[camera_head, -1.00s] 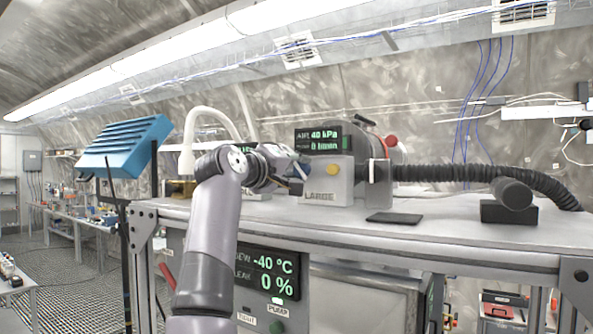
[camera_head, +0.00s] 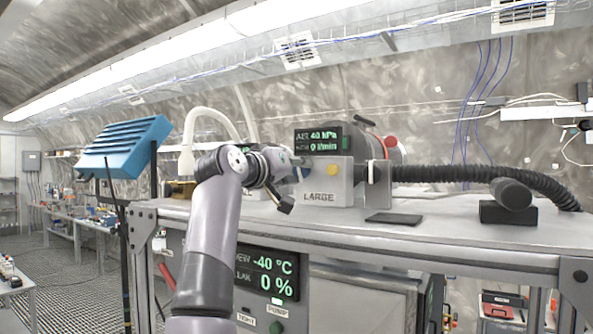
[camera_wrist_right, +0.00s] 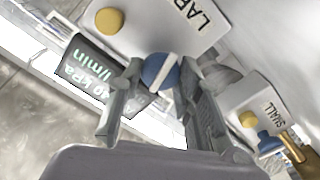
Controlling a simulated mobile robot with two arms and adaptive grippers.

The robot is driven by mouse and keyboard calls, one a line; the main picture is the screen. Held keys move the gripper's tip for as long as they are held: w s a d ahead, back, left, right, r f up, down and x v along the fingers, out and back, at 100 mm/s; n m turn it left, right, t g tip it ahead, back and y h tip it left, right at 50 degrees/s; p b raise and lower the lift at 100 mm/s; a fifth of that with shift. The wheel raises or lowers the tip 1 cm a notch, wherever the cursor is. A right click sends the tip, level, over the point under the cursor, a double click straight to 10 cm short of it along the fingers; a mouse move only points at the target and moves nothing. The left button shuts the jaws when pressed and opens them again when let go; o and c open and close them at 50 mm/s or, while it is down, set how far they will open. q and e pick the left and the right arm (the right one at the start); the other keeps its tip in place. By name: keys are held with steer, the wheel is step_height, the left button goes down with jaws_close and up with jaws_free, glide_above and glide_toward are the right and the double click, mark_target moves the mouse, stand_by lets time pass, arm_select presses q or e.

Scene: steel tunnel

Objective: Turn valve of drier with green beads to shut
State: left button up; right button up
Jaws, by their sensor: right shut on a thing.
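My right gripper (camera_head: 290,181) is at the left side of the grey box marked LARGE (camera_head: 325,184). In the right wrist view it is shut on a round blue valve knob (camera_wrist_right: 160,72) with a white stripe, one finger on each side. I cannot make out green beads in either view. My left gripper is not in view.
A display (camera_head: 318,140) sits on the LARGE box. A black ribbed hose (camera_head: 450,174) runs right along the bench top (camera_head: 450,228). A flat black pad (camera_head: 394,219) lies in front. A white curved pipe (camera_head: 188,145) and a blue louvred panel (camera_head: 125,143) stand left.

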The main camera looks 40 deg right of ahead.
steer(key=shift+f, duration=0.25)
steer(key=o, duration=1.1)
steer(key=shift+r, duration=0.15)
steer(key=shift+o, duration=0.2)
steer(key=v, duration=1.2)
steer(key=shift+w, duration=0.1)
